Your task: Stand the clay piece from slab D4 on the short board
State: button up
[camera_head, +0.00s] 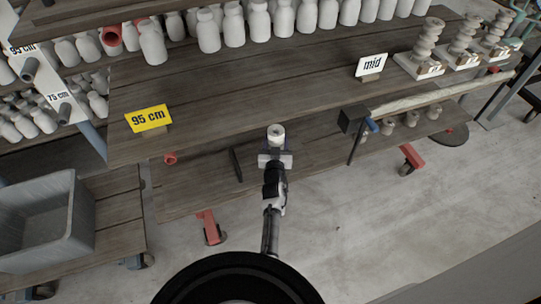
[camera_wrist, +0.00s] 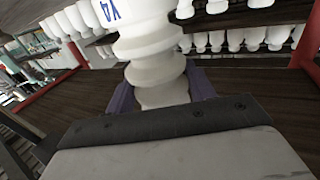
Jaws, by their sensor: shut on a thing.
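A pale ribbed clay piece (camera_wrist: 150,50) is between the jaws of my gripper (camera_wrist: 158,95) in the wrist view. It fills the upper middle, with a blue mark cut off by the top edge; I cannot read it surely. In the head view, the top of the piece (camera_head: 276,133) shows above my gripper (camera_head: 276,152), which is shut on it in front of the 95 cm shelf's front edge. Twisted clay pieces (camera_head: 428,37) stand on small labelled slabs (camera_head: 418,66) at the upper right. I cannot tell which board is the short board.
The wooden shelf (camera_head: 230,100) has clear space between the yellow 95 cm sign (camera_head: 148,118) and the mid sign (camera_head: 371,66). White bottles (camera_head: 208,30) line its back. A lower board (camera_head: 190,195) lies below. A grey bin (camera_head: 45,225) stands at the left.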

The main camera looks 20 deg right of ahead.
jog(key=shift+w+f+b, duration=0.1)
jog(key=shift+f+b, duration=1.15)
jog(key=shift+f, duration=1.05)
jog(key=shift+f, duration=0.15)
jog(key=o, duration=1.4)
jog(key=shift+f, duration=0.1)
jog(key=shift+r, duration=0.2)
jog(key=v, duration=1.2)
jog(key=shift+b, duration=0.3)
